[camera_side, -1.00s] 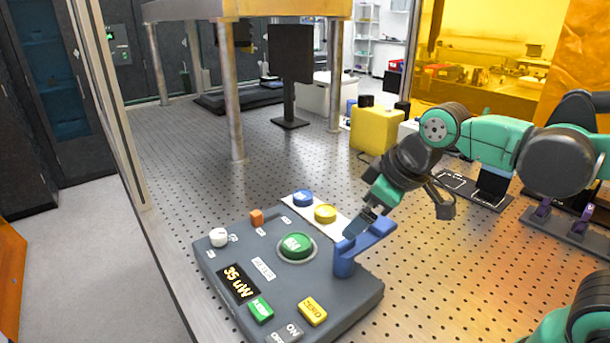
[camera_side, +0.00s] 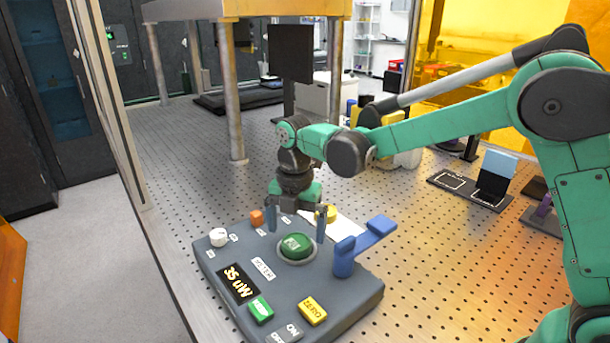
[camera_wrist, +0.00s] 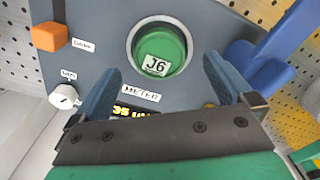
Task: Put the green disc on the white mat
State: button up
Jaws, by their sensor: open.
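The green disc (camera_side: 295,245), labelled J6, sits in a pale ring on the grey panel (camera_side: 222,263). It also shows in the wrist view (camera_wrist: 158,47), beyond the fingertips and roughly midway between them. My gripper (camera_side: 296,230) is open and empty, pointing down above the disc, with one blue finger to each side. The white mat (camera_side: 347,227) lies behind the panel, partly hidden by my gripper. A yellow disc (camera_side: 331,213) is on the mat. The blue disc is hidden behind my gripper.
A blue lever (camera_side: 345,258) stands up from the panel to the right of the green disc. An orange block (camera_side: 257,217) and a white knob (camera_side: 218,237) are on its left. Green and yellow buttons (camera_side: 313,311) lie at the front.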

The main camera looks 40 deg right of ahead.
aim_at(297, 241)
jog(key=shift+f, duration=1.3)
jog(key=c, duration=1.5)
notch_tip(297, 241, up, 19)
jog(key=d+f, duration=0.3)
jog(key=d, duration=1)
jog(key=f, duration=1)
jog(key=d+f, duration=0.1)
jog(key=f, duration=0.4)
jog(key=shift+s+f, duration=0.15)
jog(key=shift+f, duration=2.3)
